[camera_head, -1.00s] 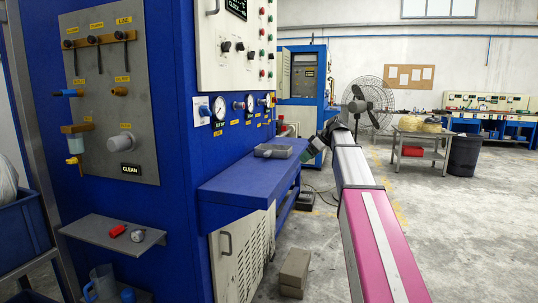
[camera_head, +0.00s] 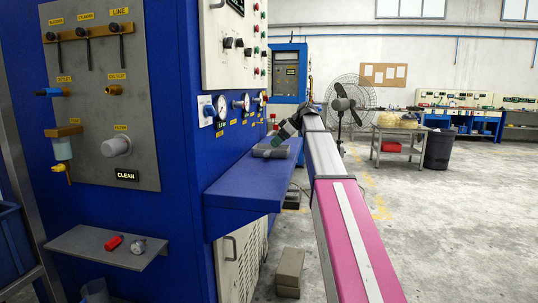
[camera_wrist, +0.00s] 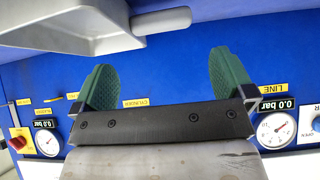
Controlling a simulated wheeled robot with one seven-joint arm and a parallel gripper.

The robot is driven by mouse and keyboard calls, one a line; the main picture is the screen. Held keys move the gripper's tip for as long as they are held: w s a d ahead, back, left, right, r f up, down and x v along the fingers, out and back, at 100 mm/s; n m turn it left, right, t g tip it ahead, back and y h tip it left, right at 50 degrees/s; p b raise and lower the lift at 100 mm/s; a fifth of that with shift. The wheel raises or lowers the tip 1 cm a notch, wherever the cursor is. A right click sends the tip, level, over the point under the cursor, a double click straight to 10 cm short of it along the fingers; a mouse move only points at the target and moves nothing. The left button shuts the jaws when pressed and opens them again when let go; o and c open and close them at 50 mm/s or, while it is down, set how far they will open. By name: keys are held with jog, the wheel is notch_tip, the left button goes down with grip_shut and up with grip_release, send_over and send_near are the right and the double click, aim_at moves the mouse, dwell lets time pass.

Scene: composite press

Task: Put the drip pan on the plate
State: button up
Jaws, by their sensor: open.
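A grey shallow tray, which looks like the drip pan (camera_head: 270,150), lies on the blue ledge (camera_head: 225,188) of the machine, near its far end. My gripper (camera_head: 284,131) is just above and beside it, partly overlapping it in the head view. In the wrist view, my gripper (camera_wrist: 162,60) has its green fingers wide apart with nothing between them. A grey tray-like body (camera_wrist: 75,28) with a pale tab at the top of that view is probably the same pan, apart from the fingers. I cannot make out which surface is the plate.
The blue machine front with gauges (camera_head: 221,107) stands close behind the ledge. A grey shelf (camera_head: 90,248) at left holds a red item (camera_head: 113,243) and a small metal part. A block (camera_head: 289,272) stands on the floor beside the ledge.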

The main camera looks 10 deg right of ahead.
aim_at(268, 151)
jog(key=x, duration=0.7)
jog(key=shift+s+f, duration=0.15)
jog(key=shift+f, duration=0.5)
jog(key=c, duration=1.1)
